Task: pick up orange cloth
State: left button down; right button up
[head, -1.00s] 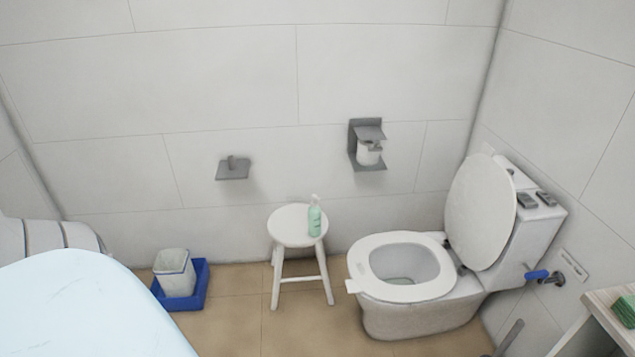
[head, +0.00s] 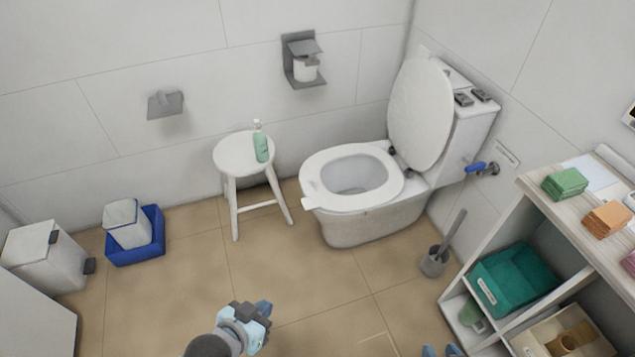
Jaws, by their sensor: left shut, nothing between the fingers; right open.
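The orange cloth (head: 607,219) is a folded stack on the wooden top of the shelf unit (head: 588,240) at the right. A folded green cloth (head: 565,183) lies just behind and left of it. My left gripper (head: 263,309) is at the bottom centre-left over the floor, shut and empty, far from the orange cloth. Only the blue fingertips of my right gripper (head: 441,350) show at the bottom edge, apart and empty. They are left of the shelf unit and below the level of its top in the picture.
The shelf unit holds a teal bin (head: 513,283) and a beige bin (head: 530,335). A toilet brush (head: 436,260) stands beside the unit. The toilet (head: 375,225), a stool (head: 238,158) with a green bottle (head: 261,148), and a blue tray (head: 140,252) stand farther back. The middle floor is clear.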

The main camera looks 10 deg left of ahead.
aim_at(606, 220)
jog(key=z, duration=1.3)
